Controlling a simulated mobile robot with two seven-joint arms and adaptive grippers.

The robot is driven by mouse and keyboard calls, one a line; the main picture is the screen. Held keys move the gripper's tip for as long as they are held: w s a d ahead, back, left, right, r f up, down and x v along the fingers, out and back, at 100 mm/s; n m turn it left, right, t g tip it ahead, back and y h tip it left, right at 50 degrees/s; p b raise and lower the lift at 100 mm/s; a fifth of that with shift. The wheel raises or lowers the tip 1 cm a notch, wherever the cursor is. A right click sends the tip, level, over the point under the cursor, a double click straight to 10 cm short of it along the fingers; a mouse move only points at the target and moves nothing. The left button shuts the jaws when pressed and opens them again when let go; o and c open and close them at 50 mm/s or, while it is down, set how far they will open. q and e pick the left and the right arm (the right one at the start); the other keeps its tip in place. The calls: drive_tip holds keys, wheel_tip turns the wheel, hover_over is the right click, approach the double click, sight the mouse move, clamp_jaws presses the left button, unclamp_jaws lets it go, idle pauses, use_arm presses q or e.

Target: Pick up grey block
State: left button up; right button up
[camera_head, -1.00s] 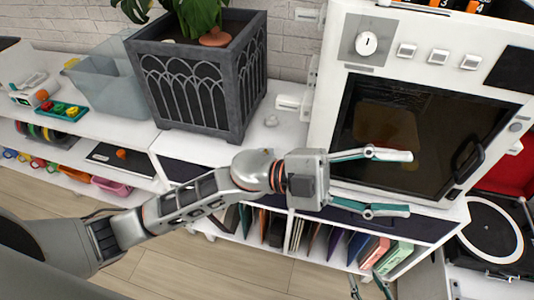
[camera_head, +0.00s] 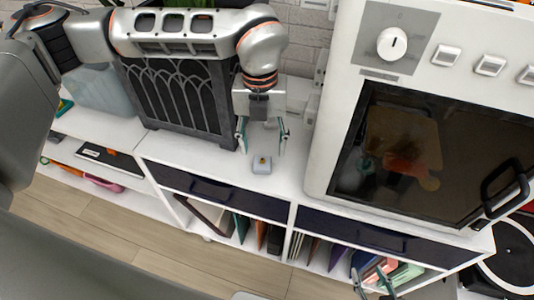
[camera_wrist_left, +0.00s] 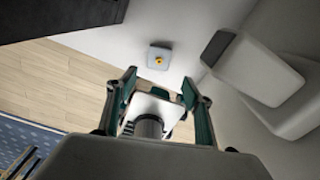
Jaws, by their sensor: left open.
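A dark planter (camera_head: 180,95) stands left of my left gripper. A white machine (camera_head: 325,150) with a dark window stands to the right. A pale blue bin (camera_head: 103,92) is at the left. White cabinet top around the block is bare.

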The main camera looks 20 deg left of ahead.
sight(262, 159)
use_arm(q)
drive_tip(key=shift+w+a+f, duration=0.15)
drive_tip(key=shift+w+a, duration=0.2)
drive_tip(key=shift+w, duration=0.2)
drive_tip(key=shift+s+f, duration=0.2)
drive_tip(key=shift+f, duration=0.8)
wheel_tip(262, 159, down, 5)
drive_tip(key=shift+w+d+f, duration=0.1)
drive_tip(key=shift+w, duration=0.05)
drive_tip(key=c, duration=1.2)
